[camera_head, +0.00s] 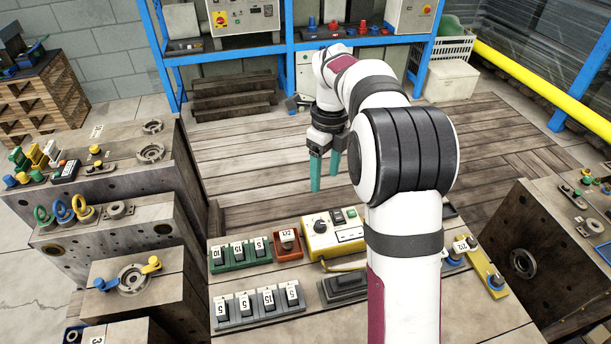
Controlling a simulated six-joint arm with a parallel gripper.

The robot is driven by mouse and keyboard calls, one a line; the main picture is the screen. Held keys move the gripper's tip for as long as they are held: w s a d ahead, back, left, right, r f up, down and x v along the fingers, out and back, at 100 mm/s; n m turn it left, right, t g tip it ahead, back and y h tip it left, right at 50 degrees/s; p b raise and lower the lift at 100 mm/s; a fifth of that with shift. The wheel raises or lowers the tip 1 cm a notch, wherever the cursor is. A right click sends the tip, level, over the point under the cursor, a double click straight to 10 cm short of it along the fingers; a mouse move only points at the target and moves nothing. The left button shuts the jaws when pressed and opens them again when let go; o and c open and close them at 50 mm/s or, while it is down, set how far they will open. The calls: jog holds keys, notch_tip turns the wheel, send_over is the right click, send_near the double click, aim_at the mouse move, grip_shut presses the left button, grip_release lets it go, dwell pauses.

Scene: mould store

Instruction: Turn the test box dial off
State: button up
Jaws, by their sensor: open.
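The test box (317,244) is a yellow box with a pale top, standing on the wooden bench at the lower middle. A dark round dial (320,226) sits at the left of its top, near a dark switch and a white label strip. Which way the dial points is too small to tell. My gripper (324,184) has two teal fingers pointing down, apart and empty. It appears above and beyond the test box in the picture, clear of the dial. My arm hides part of the bench right of the box.
A red block (287,246) and a green-based row of switches (239,254) stand left of the test box. A grey row of switches (258,305) and a dark pedal-like block (346,286) lie nearer. Large steel moulds (114,205) flank the bench; blue shelving (287,58) stands behind.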

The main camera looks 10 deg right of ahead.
aim_at(321, 223)
jog(key=f, duration=1.5)
jog(key=shift+s+a+f, duration=0.1)
jog(key=shift+a+f, duration=0.1)
grip_shut()
